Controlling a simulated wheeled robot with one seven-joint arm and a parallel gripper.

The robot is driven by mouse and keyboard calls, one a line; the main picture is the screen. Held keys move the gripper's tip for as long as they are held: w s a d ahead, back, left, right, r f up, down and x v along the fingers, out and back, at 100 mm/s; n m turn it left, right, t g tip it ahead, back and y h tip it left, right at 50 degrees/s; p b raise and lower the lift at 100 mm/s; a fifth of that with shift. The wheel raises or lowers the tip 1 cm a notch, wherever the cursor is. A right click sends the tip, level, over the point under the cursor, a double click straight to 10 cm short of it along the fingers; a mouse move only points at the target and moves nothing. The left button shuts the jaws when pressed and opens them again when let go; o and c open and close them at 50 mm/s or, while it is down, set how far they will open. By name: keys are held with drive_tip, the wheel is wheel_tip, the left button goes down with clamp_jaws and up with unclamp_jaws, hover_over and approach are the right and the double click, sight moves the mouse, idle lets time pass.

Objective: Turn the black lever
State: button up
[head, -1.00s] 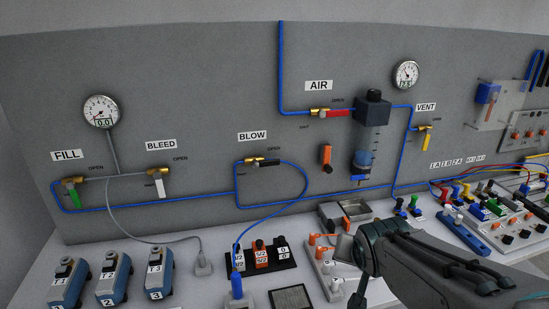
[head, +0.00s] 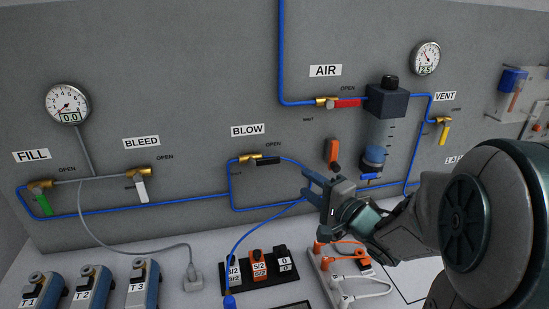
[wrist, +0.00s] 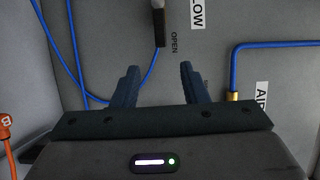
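The black lever (head: 268,161) sits on the brass BLOW valve (head: 245,159) on the grey wall panel. It lies level, pointing right, just below the word OPEN. My gripper (head: 307,184) is open and empty, to the right of the lever and a little lower, apart from it. In the wrist view the black lever (wrist: 160,30) shows beyond and above the gap between the two spread fingers (wrist: 158,70). Only part of the valve shows there.
A blue hose (head: 262,223) loops from the BLOW valve close by my gripper. An orange lever (head: 333,152) and the filter unit (head: 378,135) are on the wall to the right. The red AIR lever (head: 348,103) is above. Terminal blocks (head: 259,265) stand on the bench below.

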sight(276, 161)
drive_tip(key=p+x, duration=0.1)
drive_tip(key=x, duration=1.2)
drive_tip(key=shift+w+a, duration=0.25)
drive_tip(key=shift+a, duration=0.05)
clamp_jaws()
